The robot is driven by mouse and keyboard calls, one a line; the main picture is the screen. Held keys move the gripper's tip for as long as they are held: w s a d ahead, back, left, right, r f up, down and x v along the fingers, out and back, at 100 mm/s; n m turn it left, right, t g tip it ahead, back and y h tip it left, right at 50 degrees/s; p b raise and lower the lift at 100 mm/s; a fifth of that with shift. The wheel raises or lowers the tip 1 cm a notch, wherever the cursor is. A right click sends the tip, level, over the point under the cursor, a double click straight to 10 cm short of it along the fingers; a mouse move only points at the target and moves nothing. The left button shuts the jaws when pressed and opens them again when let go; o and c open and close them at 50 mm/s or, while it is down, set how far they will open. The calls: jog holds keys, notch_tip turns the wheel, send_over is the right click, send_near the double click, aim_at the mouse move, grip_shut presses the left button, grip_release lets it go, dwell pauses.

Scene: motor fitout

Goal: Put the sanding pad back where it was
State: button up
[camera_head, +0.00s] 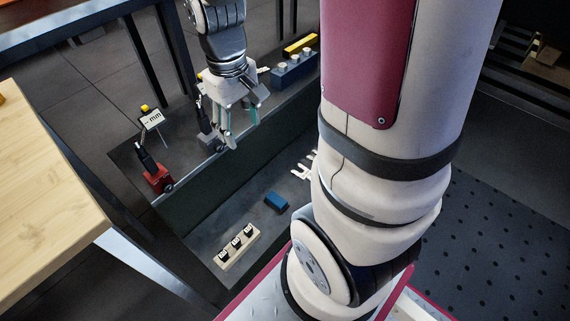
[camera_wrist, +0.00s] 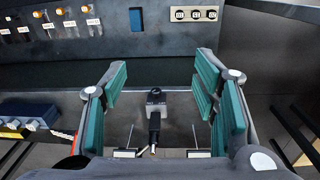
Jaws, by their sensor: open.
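A plain dark blue block (camera_head: 276,202) lies flat on the lower front surface. It looks most like the sanding pad, but I cannot be sure. It also shows at the top of the wrist view (camera_wrist: 136,19), beyond my fingers. My gripper (camera_head: 227,131) hangs over the raised back shelf, fingers pointing down, apart from the block. In the wrist view my gripper (camera_wrist: 161,82) is open, with green finger pads wide apart and nothing clamped. A black device with a plug-like stem (camera_wrist: 155,97) shows between the fingers; I cannot tell how far below them it is.
A pale holder with several dark-topped pieces (camera_head: 236,247) lies left of the block. White pronged parts (camera_head: 304,167) lie to its right. On the back shelf are a red-based device (camera_head: 157,180), a small sign (camera_head: 152,119) and a blue box with white knobs (camera_head: 295,70). A wooden tabletop (camera_head: 45,200) is left.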

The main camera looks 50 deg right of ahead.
jog(key=s+a+r, duration=0.4)
jog(key=s+r, duration=0.2)
jog(key=s, duration=0.4)
jog(key=s+a+r, duration=0.5)
jog(key=s+r, duration=0.1)
jog(key=s, duration=0.4)
jog(key=shift+s+r, duration=0.15)
jog(key=shift+s, duration=0.25)
jog(key=shift+a, duration=0.1)
notch_tip(320, 180, up, 30)
jog(key=t+p, duration=0.4)
jog(key=p, duration=2.4)
jog(key=shift+d+r+p, duration=0.25)
jog(key=shift+p, duration=0.15)
jog(key=shift+w, duration=0.1)
